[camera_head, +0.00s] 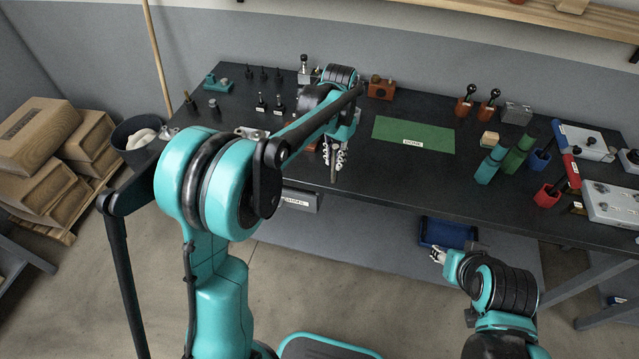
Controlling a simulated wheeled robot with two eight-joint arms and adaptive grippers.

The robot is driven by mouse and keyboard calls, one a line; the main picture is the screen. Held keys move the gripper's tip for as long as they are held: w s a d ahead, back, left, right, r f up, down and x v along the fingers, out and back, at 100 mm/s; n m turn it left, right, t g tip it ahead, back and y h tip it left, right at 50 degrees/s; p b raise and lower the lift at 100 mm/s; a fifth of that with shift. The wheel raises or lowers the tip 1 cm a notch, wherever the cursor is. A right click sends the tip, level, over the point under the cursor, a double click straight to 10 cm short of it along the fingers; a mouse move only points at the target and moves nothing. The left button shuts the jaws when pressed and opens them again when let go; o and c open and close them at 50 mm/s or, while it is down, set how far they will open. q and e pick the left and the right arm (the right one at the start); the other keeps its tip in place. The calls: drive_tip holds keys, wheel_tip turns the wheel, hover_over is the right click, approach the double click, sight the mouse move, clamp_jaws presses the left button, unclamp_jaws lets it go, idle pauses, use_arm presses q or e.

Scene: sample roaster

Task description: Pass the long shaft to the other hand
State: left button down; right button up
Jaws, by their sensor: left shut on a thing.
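My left gripper (335,158) is over the front part of the dark workbench (380,185), pointing down. It is shut on a thin grey-brown rod, the long shaft (334,173), which shows as a short piece between and below the fingers. The rest of the shaft is hidden by the fingers and arm. My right gripper (437,255) is lower right, in front of the bench edge and well apart from the shaft. It is small in view, and I cannot tell whether its fingers are open. I see nothing held in it.
Small dark parts stand at the back left. A blue tray (447,232) sits below the bench edge, near my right gripper.

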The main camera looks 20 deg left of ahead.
drive_tip(key=shift+o, duration=0.4)
drive_tip(key=shift+w+r, duration=0.1)
drive_tip(key=w+a+r+n+y, duration=0.3)
drive_tip(key=w+a, duration=0.3)
drive_tip(key=w, duration=0.4)
drive_tip(key=w+a+r+n+y, duration=0.25)
drive_tip(key=w+a+r, duration=0.2)
drive_tip(key=w, duration=0.55)
drive_tip(key=w+a+r+n+y, duration=0.25)
drive_tip(key=w+a, duration=0.35)
drive_tip(key=w, duration=0.4)
use_arm(q)
drive_tip(key=w+d+r+m, duration=0.2)
drive_tip(key=w+d+r, duration=0.1)
drive_tip(key=w+r, duration=0.3)
drive_tip(key=w+d+r+m, duration=0.2)
drive_tip(key=w+d+r, duration=0.1)
drive_tip(key=w+r, duration=0.3)
drive_tip(key=shift+w+r+m, duration=0.25)
drive_tip(key=shift+w+m, duration=0.05)
drive_tip(key=shift+w, duration=0.55)
use_arm(e)
drive_tip(key=w+a+f+n, duration=0.1)
drive_tip(key=w+a+f, duration=0.5)
drive_tip(key=w+a, duration=0.1)
drive_tip(key=shift+a+f+t, duration=0.35)
drive_tip(key=shift+t, duration=0.05)
use_arm(q)
drive_tip(key=shift+d, duration=0.1)
